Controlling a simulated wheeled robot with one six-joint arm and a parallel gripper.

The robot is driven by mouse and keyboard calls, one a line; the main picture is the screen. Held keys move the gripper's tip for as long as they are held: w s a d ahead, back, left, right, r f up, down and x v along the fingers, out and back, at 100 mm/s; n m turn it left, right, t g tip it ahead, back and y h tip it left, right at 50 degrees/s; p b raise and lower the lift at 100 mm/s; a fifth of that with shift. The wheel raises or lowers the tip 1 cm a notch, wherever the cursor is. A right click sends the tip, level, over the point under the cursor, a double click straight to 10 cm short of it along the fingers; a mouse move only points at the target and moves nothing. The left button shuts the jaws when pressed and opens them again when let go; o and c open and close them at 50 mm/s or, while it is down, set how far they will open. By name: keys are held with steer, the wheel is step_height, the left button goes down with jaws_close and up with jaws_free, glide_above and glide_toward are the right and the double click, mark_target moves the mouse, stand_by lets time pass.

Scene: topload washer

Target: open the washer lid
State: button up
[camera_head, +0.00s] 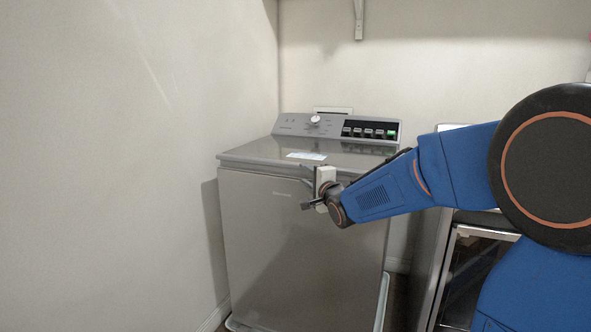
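The grey topload washer (265,240) stands in the corner, partly behind my arm. Its lid (262,150) lies flat and closed on top, with a pale label (306,155) near the front edge. My gripper (306,188) is at the upper front of the washer, close to the lid's front edge and right of the middle. The two fingers appear spread apart, one higher and one lower, with nothing seen between them. I cannot tell whether the upper finger touches the lid edge. My arm hides the right part of the front edge.
The control panel (340,128) with a knob and several buttons rises at the washer's back. A wall (120,170) stands close on the left. Another appliance with a dark glass front (468,270) is on the right. A shelf bracket (359,18) hangs above.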

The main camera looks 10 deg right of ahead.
mark_target(295, 167)
steer(key=w, duration=0.3)
steer(key=w+a, duration=0.1)
steer(key=w, duration=0.5)
steer(key=shift+a, duration=0.2)
jaws_close()
